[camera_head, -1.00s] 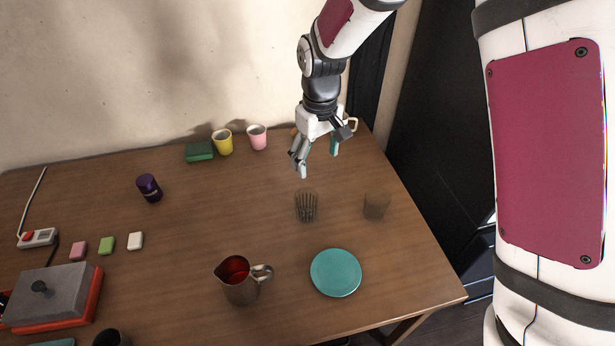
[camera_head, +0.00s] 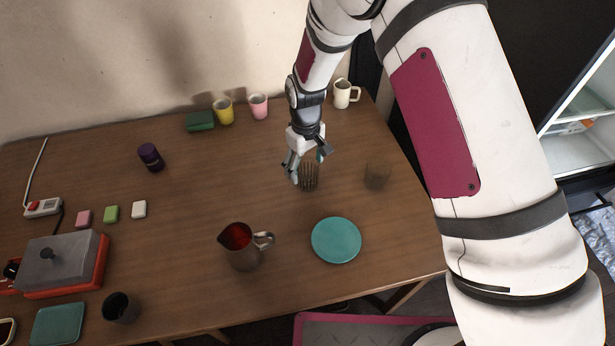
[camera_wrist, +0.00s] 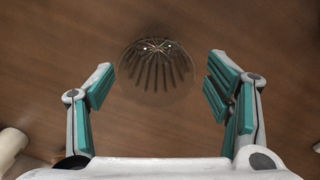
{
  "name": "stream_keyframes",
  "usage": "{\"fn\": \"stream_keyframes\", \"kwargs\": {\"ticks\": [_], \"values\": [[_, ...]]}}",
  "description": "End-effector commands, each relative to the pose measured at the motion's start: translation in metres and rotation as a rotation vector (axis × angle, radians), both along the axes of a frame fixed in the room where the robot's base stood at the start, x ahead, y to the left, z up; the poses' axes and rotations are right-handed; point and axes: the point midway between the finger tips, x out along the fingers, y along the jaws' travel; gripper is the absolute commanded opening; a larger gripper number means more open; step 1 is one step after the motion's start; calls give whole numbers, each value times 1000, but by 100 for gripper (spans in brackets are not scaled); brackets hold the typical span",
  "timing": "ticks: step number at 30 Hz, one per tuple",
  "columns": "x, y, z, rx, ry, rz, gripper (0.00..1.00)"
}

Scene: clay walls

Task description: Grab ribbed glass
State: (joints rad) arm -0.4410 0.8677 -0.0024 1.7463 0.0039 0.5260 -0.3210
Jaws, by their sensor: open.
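The ribbed glass (camera_head: 310,178) is clear with dark vertical ribs and stands upright on the wooden table. In the wrist view the ribbed glass (camera_wrist: 156,66) lies ahead of and between the two fingers, seen from above at an angle. My gripper (camera_head: 305,176) is just above and at the glass in the head view, partly covering its top. In the wrist view my gripper (camera_wrist: 162,92) is open, with teal pads on both sides and a gap to the glass on each side.
A plain, faintly tinted glass (camera_head: 377,176) stands to the right. A teal plate (camera_head: 336,240) and a metal pitcher (camera_head: 243,247) are nearer the front. A white mug (camera_head: 345,94), pink cup (camera_head: 258,106) and yellow cup (camera_head: 223,111) stand at the back. Table left of the ribbed glass is clear.

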Motion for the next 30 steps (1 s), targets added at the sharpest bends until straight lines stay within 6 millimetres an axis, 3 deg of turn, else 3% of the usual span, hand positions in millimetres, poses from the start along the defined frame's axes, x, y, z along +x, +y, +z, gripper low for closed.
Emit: {"fn": "stream_keyframes", "kwargs": {"ticks": [9, 19, 27, 30], "values": [[-1, -5, -42, -1, 3, -1, 72], [0, -5, -49, -1, 1, -1, 72], [0, -5, -49, -1, 1, -1, 14], [0, -5, -48, -1, 1, -1, 14]]}}
